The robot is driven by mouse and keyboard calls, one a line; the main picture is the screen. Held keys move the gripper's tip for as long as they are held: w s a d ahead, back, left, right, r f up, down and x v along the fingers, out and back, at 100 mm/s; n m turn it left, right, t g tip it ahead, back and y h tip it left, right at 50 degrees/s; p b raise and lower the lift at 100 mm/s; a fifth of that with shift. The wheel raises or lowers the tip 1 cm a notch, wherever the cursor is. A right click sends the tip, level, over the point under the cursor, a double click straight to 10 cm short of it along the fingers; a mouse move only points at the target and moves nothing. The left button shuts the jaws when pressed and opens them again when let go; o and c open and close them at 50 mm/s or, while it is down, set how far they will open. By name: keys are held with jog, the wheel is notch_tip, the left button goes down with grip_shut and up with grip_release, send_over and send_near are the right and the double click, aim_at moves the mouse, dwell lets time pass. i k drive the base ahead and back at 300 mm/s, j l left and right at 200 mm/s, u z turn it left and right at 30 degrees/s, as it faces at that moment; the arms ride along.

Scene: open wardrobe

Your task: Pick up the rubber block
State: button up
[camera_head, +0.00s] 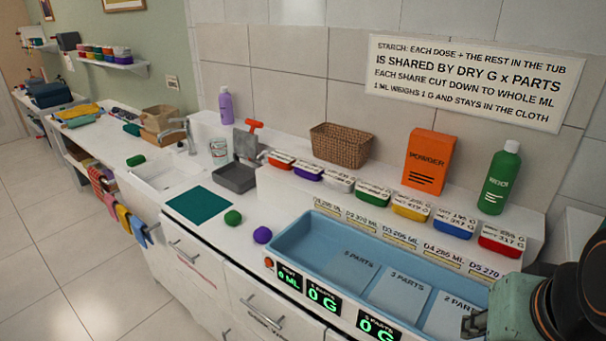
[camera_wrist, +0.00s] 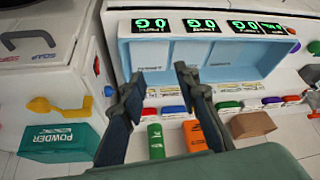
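No block is labelled as rubber, so I cannot tell for sure which thing is the rubber block. A small green block (camera_head: 136,160) lies on the white counter left of the sink, and a dark green block (camera_head: 131,129) lies farther back. My gripper (camera_head: 474,323) is at the lower right in the head view, over the right end of the blue tub (camera_head: 290,246). In the wrist view my gripper (camera_wrist: 158,75) is open, with two dark fingers apart and nothing between them. The tub also shows behind the fingers in the wrist view (camera_wrist: 125,60).
A green ball (camera_head: 233,217) and a purple ball (camera_head: 262,235) lie left of the tub, near a teal mat (camera_head: 200,204). Labelled small tubs line the ledge behind it, with a basket (camera_head: 341,146), an orange powder box (camera_head: 428,162) and a green bottle (camera_head: 499,180).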

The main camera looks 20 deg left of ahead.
aim_at(232, 218)
jog(key=j+u, duration=0.1)
jog(key=u, duration=1.15)
jog(key=i+j+u, duration=0.15)
jog(key=i+j+z, duration=0.3)
jog(key=i+j, duration=1)
